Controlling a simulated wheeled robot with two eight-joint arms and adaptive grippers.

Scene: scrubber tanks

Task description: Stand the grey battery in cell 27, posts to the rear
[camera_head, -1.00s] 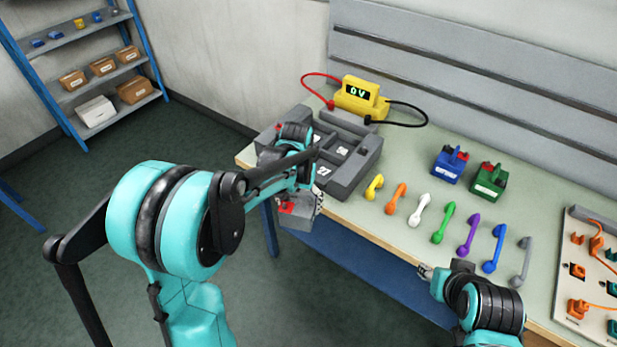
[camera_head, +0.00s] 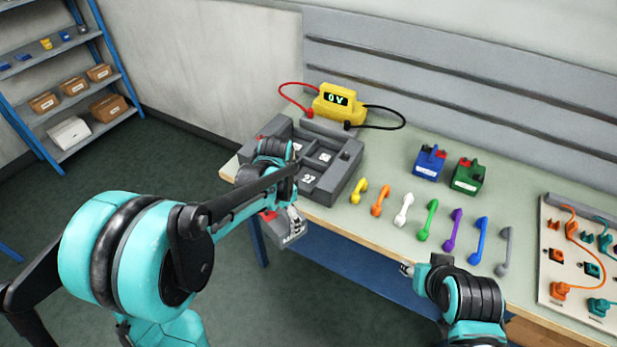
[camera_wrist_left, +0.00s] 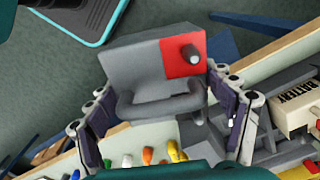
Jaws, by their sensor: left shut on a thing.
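The grey battery (camera_head: 284,233), with a red patch on its top, hangs from my left gripper (camera_head: 283,212) just off the table's front edge, below the grey cell tray (camera_head: 343,183). In the left wrist view the battery (camera_wrist_left: 140,68) shows a red corner with a round post and a grey handle; the left gripper (camera_wrist_left: 165,105) has its fingers on either side of it. Cell 27 (camera_head: 308,179) is the tray's near cell with a "27" label; my left arm partly covers the tray. My right gripper (camera_head: 406,268) is near the table's front edge, too small to judge.
A yellow meter (camera_head: 339,101) reading 0 V stands behind the tray. A blue battery (camera_head: 429,165) and a green battery (camera_head: 467,177) stand right of it. Several coloured links lie in a row in front. A plug board (camera_head: 555,278) is at the right.

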